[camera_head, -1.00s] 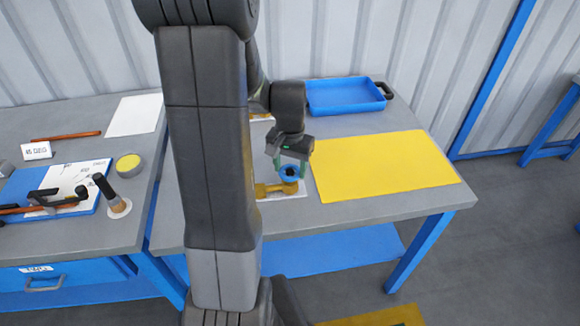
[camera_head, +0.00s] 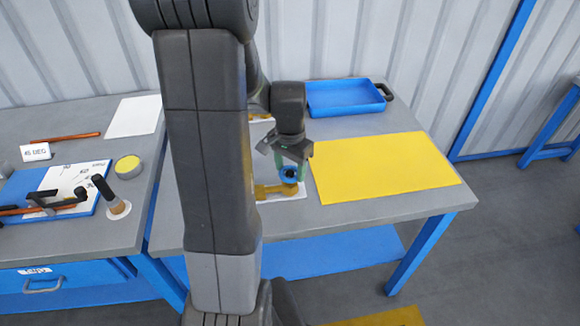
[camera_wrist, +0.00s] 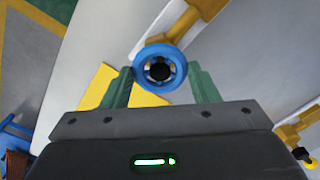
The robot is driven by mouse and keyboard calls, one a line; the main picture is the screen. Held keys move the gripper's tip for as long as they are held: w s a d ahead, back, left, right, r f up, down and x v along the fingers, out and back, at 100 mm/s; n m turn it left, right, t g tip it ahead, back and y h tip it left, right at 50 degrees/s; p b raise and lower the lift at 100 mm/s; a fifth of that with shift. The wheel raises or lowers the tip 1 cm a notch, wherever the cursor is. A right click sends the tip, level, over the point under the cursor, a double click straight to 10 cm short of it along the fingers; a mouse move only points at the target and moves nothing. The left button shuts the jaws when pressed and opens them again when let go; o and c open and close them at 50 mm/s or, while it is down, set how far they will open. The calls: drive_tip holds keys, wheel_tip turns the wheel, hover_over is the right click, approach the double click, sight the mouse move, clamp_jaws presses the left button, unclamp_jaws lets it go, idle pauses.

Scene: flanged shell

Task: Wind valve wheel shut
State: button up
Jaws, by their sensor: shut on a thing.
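The blue valve wheel (camera_head: 289,174) sits on a yellow valve body (camera_head: 268,191) on a white plate on the table. In the wrist view the wheel (camera_wrist: 143,71) is a blue ring around a dark hub, with the yellow body (camera_wrist: 180,28) running off behind it. My gripper (camera_head: 287,167) is over the wheel from above. Its green fingers stand on opposite sides of the rim in the wrist view (camera_wrist: 160,72), shut on it. My arm hides part of the valve's left side in the head view.
A yellow mat (camera_head: 385,167) lies right of the valve, and a blue tray (camera_head: 345,111) stands behind it. A left table (camera_head: 100,240) holds tools and a yellow round tin (camera_head: 128,166). Another yellow fitting (camera_wrist: 290,135) shows at the wrist view's lower right.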

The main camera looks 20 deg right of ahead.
sight(290, 172)
drive_tip(key=o, duration=1)
wheel_tip(290, 172, up, 14)
drive_tip(key=shift+f, duration=0.2)
wheel_tip(290, 172, down, 14)
drive_tip(key=shift+r, duration=0.15)
idle(0.4)
